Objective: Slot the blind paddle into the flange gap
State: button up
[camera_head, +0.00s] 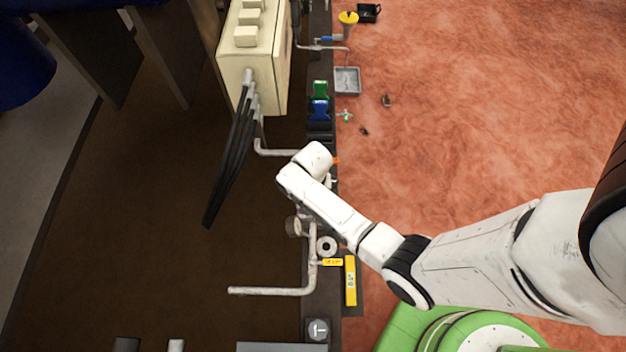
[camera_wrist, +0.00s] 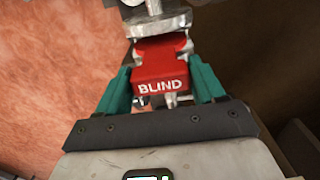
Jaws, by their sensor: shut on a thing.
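In the wrist view, the red blind paddle (camera_wrist: 160,78), with white "BLIND" lettering on its handle, sits between the two teal fingers of my gripper (camera_wrist: 161,72), which is shut on it. The paddle's far end reaches up to grey metal flange parts (camera_wrist: 158,14) at the top of the view. Those parts cover its tip, so I cannot tell how deep it sits in the gap. In the head view, my arm's wrist covers the gripper, the paddle and most of the flange area.
Pipework (camera_head: 270,291) runs along a dark narrow strip. A yellow level (camera_head: 350,281) and a white ring (camera_head: 326,246) lie near it. A cream box (camera_head: 254,55) with dark cables stands behind. A grey tray (camera_head: 347,81) and green and blue pieces (camera_head: 320,108) are farther along. Reddish floor lies right.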

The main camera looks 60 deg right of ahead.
jog(key=shift+f+b, duration=1.05)
jog(key=shift+f, duration=0.5)
dwell(0.4)
jog(key=o, duration=1.5)
jog(key=shift+c, duration=0.2)
jog(key=shift+o, duration=0.2)
jog(key=shift+r+p, duration=4)
jog(key=shift+p, duration=0.05)
